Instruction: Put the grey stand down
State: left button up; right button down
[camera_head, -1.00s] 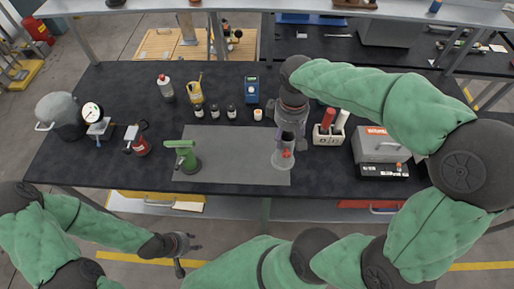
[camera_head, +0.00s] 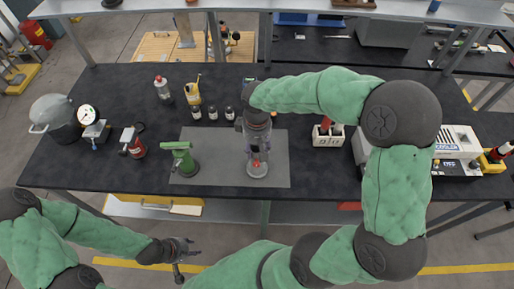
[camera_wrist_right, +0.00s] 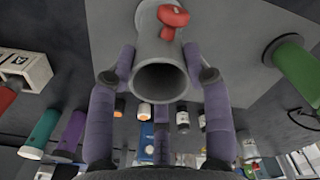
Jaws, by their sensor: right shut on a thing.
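The grey stand (camera_head: 257,171), a hollow tube with a flared base and a red knob, is over the grey mat (camera_head: 225,145), right of the green stand (camera_head: 182,160). My right gripper (camera_head: 257,148) points down and is shut on it. In the right wrist view the purple fingers of my right gripper (camera_wrist_right: 160,75) press on both sides of the grey stand's open tube (camera_wrist_right: 160,45). I cannot tell whether its base touches the mat. My left gripper (camera_head: 185,258) is open and empty in front of the table's front edge.
Small dark bottles (camera_head: 213,114) and a yellow bottle (camera_head: 193,92) stand behind the mat. A white holder (camera_head: 328,138) is to the right. A red extinguisher-like can (camera_head: 133,145) and a gauge (camera_head: 90,118) are at the left. The mat between the two stands is clear.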

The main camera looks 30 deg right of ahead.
jog(key=shift+f, duration=0.1)
jog(key=c, duration=0.5)
grip_release()
jog(key=shift+c, duration=0.2)
jog(key=shift+r, duration=0.25)
notch_tip(320, 180, up, 12)
jog(key=p, duration=0.2)
jog(key=shift+f, duration=0.15)
